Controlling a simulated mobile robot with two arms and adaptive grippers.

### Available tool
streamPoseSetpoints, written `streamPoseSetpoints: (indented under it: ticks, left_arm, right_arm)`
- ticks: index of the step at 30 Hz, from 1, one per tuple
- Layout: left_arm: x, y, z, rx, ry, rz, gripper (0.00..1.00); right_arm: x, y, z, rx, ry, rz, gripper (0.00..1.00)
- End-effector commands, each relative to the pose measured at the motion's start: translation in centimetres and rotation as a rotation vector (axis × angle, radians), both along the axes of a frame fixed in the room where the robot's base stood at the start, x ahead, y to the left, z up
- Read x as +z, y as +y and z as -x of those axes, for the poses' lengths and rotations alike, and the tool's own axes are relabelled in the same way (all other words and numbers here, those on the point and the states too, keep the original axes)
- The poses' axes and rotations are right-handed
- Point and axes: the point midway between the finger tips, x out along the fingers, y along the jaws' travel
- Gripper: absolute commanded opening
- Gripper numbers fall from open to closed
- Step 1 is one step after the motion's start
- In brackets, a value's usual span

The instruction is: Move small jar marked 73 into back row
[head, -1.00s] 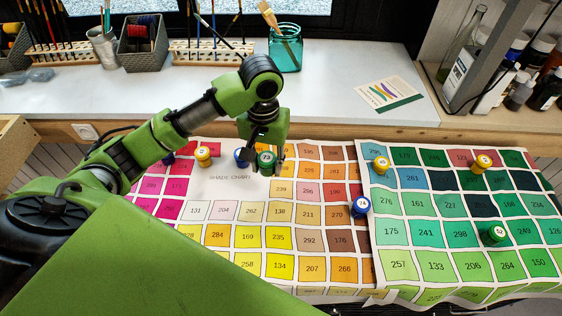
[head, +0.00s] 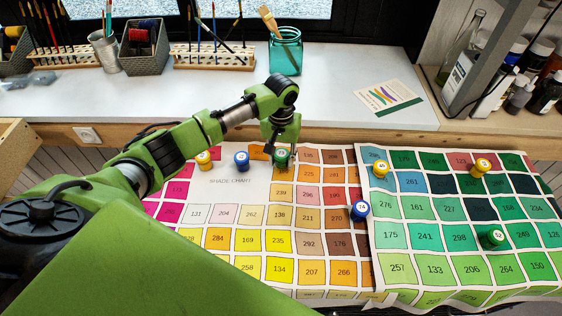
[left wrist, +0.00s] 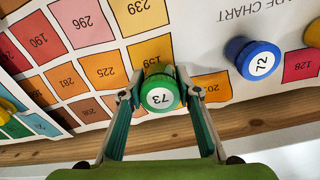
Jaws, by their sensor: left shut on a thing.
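The small green jar marked 73 (head: 281,158) is at the back edge of the left colour chart (head: 225,188), over its orange squares. My left gripper (head: 282,148) is shut on it, with a finger on each side. In the left wrist view the jar's white 73 label (left wrist: 160,98) faces the camera between the fingertips. I cannot tell whether its base touches the chart. A blue jar marked 72 (head: 241,160) stands to its left, apart from it. My right gripper is not in view.
A blue jar marked 74 (head: 360,210) stands near the seam between charts. Yellow jars (head: 380,168) (head: 481,164) and a green jar marked 52 (head: 491,237) stand on the right chart (head: 425,235). The wooden ledge (head: 340,133) runs behind the charts.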

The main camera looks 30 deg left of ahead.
Motion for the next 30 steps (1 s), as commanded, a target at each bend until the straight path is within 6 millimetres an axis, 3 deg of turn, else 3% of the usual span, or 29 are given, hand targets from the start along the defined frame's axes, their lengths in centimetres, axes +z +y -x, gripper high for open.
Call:
streamPoseSetpoints:
  ticks: [3,14,15,16,26,30]
  left_arm:
    - [-1.6,0.0,0.1,0.0,0.001,-0.001,0.08]
    - [-2.0,0.0,0.1,-0.001,0.001,-0.001,0.08]
    - [-2.0,0.0,0.1,-0.001,0.0,-0.001,0.38]
    - [-2.0,0.0,0.1,-0.001,0.0,-0.001,0.46]
    - [-2.0,0.0,0.1,-0.001,0.0,-0.001,0.47]
    - [-1.0,0.0,0.0,0.0,-0.003,0.0,0.47]
  right_arm:
    - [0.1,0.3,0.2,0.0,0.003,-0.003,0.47]
    - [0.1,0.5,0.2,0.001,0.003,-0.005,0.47]
    - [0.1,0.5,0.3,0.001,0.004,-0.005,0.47]
    - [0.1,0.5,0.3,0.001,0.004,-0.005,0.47]
    - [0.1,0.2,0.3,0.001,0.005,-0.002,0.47]
    - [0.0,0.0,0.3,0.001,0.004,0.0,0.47]
